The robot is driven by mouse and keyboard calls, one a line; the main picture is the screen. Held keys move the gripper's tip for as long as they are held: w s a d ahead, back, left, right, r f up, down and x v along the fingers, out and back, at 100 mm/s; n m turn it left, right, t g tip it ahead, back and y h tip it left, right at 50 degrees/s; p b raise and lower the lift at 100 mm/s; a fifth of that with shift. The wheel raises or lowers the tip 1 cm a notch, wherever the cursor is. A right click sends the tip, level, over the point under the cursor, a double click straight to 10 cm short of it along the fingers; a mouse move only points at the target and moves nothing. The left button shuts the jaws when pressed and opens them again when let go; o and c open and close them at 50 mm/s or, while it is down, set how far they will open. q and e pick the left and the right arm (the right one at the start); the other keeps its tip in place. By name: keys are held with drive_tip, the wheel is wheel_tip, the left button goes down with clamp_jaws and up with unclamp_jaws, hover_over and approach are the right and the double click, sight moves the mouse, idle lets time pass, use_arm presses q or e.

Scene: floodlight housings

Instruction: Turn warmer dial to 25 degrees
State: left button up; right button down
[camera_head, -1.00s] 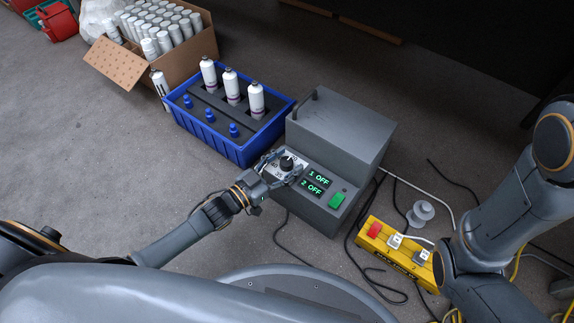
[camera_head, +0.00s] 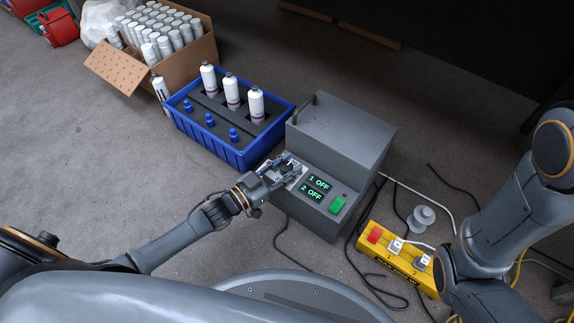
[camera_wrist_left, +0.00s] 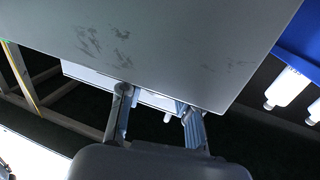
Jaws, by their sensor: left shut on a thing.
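The grey warmer (camera_head: 338,140) stands on the floor, with a sloped front panel. Its green displays (camera_head: 316,188) read "1 OFF" and "2 OFF". A green switch (camera_head: 337,205) sits right of them. The dial is on a pale plate (camera_head: 295,181) at the panel's left end. My left gripper (camera_head: 287,166) is shut on the dial knob; its fingers hide the knob and most of the scale, so the setting cannot be read. In the left wrist view the fingers (camera_wrist_left: 157,112) show apart, against the grey warmer housing (camera_wrist_left: 175,45). My right gripper is out of view.
A blue crate (camera_head: 240,158) with white bottles and blue-capped items stands beside the warmer. A cardboard box (camera_head: 122,68) of white cans is behind it. A yellow switch box (camera_head: 398,257) and loose cables lie at the right. Floor is clear at left.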

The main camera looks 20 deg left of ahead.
use_arm(q)
drive_tip(key=shift+a+m+g+h, duration=0.1)
drive_tip(key=shift+m+g+h, duration=0.8)
drive_tip(key=shift+m+h, duration=0.15)
drive_tip(key=m+g+h, duration=0.1)
drive_tip(key=m+g+h+b, duration=0.1)
drive_tip(key=g+h, duration=0.1)
drive_tip(key=shift+w+f+m, duration=0.1)
drive_tip(key=shift+f+m, duration=0.05)
drive_tip(key=shift+m, duration=0.1)
drive_tip(key=m+g+h+b, duration=0.1)
drive_tip(key=m+g+b, duration=0.1)
drive_tip(key=g, duration=0.1)
drive_tip(key=m+g+h+b, duration=0.1)
drive_tip(key=m+g+b, duration=0.1)
drive_tip(key=g, duration=0.1)
drive_tip(key=shift+f+h, duration=0.1)
drive_tip(key=shift+h, duration=0.15)
drive_tip(key=shift+m+g+b, duration=1.25)
drive_tip(key=shift+m+g, duration=0.05)
drive_tip(key=shift+g, duration=0.8)
drive_tip(key=shift+s+r, duration=0.2)
drive_tip(key=o, duration=1.2)
